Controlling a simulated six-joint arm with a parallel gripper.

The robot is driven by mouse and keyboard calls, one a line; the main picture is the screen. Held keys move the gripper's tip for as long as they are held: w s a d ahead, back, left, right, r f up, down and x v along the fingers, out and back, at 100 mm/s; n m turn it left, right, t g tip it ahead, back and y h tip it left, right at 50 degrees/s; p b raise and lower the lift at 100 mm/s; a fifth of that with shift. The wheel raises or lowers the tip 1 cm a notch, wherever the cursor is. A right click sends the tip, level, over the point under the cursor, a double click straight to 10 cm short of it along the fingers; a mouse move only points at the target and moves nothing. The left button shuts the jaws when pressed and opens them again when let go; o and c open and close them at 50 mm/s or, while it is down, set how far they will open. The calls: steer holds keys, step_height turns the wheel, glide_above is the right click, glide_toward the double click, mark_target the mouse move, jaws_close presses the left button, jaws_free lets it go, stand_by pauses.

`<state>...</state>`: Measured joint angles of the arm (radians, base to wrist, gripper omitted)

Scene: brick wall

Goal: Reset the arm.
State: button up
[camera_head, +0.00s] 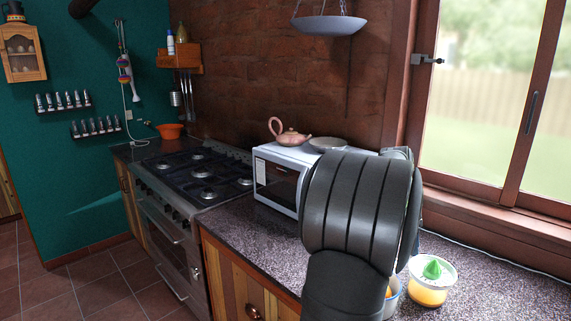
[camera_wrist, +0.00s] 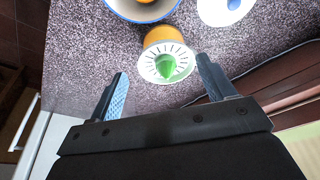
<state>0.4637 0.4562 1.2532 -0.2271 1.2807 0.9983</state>
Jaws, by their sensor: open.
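My gripper (camera_wrist: 162,66) shows in the wrist view with its two blue-grey fingers spread wide apart. Nothing is held between them. It hangs above the speckled countertop (camera_wrist: 90,40). A citrus juicer (camera_wrist: 166,60) with an orange body, a white slotted top and a green cone stands on the counter beyond the fingers, in line with the gap between them. In the head view, my dark arm fills the lower middle and hides the gripper. The juicer (camera_head: 430,286) shows just right of the arm.
A blue-rimmed bowl (camera_wrist: 143,14) with orange contents stands beside the juicer, and a white dish (camera_wrist: 226,10) is at the top right. A white microwave (camera_head: 279,177) bears a pink teapot (camera_head: 290,137) and a plate. A stove (camera_head: 190,180) is further left; a window (camera_head: 490,100) is right.

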steer(key=d+f, duration=0.1)
steer(key=d, duration=0.2)
steer(key=d+f, duration=0.1)
steer(key=d, duration=0.3)
steer(key=w+d+f, duration=0.1)
steer(key=d+f, duration=0.1)
steer(key=d, duration=0.2)
steer(key=shift+f, duration=0.8)
steer(key=o, duration=0.4)
steer(key=shift+a, duration=0.1)
steer(key=shift+o, duration=0.8)
steer(key=s+a+r+m+y, duration=0.1)
steer(key=a+r+m, duration=0.2)
steer(key=a+m, duration=0.2)
steer(key=s+a+r+m+y, duration=0.1)
steer(key=a+m, duration=0.4)
steer(key=a, duration=0.6)
step_height(320, 180, up, 2)
steer(key=shift+r+m+y, duration=0.15)
steer(key=shift+m+y, duration=0.15)
steer(key=shift+y, duration=0.2)
step_height(320, 180, down, 10)
steer(key=shift+a+r, duration=0.1)
